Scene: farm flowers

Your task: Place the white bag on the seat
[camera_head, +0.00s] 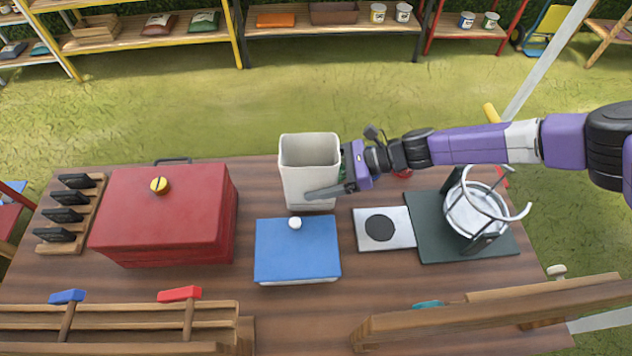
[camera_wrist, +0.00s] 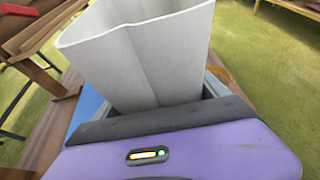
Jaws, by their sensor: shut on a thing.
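The white bag (camera_head: 298,183) is an open-topped, upright, off-white container at the far middle of the table in the head view. It fills the upper middle of the wrist view (camera_wrist: 150,55). My gripper (camera_head: 330,190) reaches in from the right and is shut on the bag's side. Its dark finger lies across the front of the bag. I cannot tell whether the bag's base touches the table. Slatted wooden furniture, like chair or bench backs, stands along the near edge at left (camera_head: 120,322) and right (camera_head: 480,312); a seat surface is not clearly visible.
On the table (camera_head: 335,325) are a red box (camera_head: 165,215), a blue-topped box (camera_head: 297,250), a white plate with a black disc (camera_head: 380,228), and a metal pot (camera_head: 475,212) on a dark mat. A rack (camera_head: 75,215) stands at left. Shelves line the back beyond grass.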

